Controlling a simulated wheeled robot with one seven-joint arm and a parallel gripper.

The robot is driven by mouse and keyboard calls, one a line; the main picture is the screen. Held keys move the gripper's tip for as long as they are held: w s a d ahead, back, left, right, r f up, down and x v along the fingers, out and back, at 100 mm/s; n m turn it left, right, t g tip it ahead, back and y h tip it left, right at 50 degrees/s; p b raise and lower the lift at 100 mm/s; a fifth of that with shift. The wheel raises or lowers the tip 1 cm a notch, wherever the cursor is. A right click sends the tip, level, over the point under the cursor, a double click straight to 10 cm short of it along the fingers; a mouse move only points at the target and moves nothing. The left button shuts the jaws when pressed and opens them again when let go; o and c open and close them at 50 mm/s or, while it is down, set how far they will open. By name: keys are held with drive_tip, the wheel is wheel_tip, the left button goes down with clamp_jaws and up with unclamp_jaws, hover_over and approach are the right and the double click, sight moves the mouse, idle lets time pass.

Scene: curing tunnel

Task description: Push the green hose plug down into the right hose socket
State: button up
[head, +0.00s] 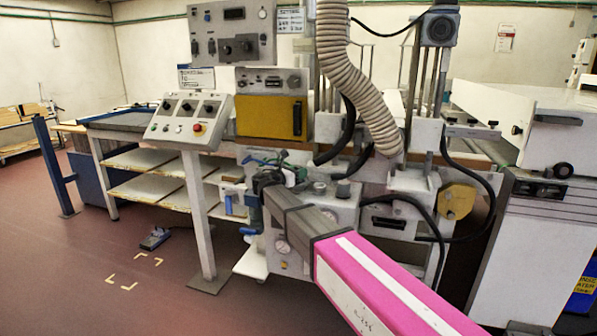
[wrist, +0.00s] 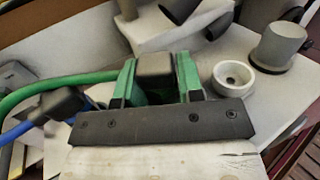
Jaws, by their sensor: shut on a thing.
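In the wrist view my gripper (wrist: 157,82) has green fingers shut on the dark block of the green hose plug (wrist: 155,68). A green hose (wrist: 60,84) runs off to the left from the plug. A white round socket with a dark hole (wrist: 233,77) stands just right of the gripper, apart from it and empty; I cannot tell for sure that it is the right hose socket. The plug's lower end is hidden. In the head view my gripper (head: 270,180) is at the left part of the grey machine block, and the plug is too small to make out.
A dark block with a blue hose (wrist: 62,103) lies left of the gripper. A grey cylinder (wrist: 278,47) stands right of the white socket. Dark pipes (wrist: 182,9) are behind. In the head view a ribbed beige duct (head: 350,80) and a control panel (head: 188,120) stand near.

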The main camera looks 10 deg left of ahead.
drive_tip(key=shift+f, duration=0.3)
idle(1.0)
drive_tip(key=o, duration=1)
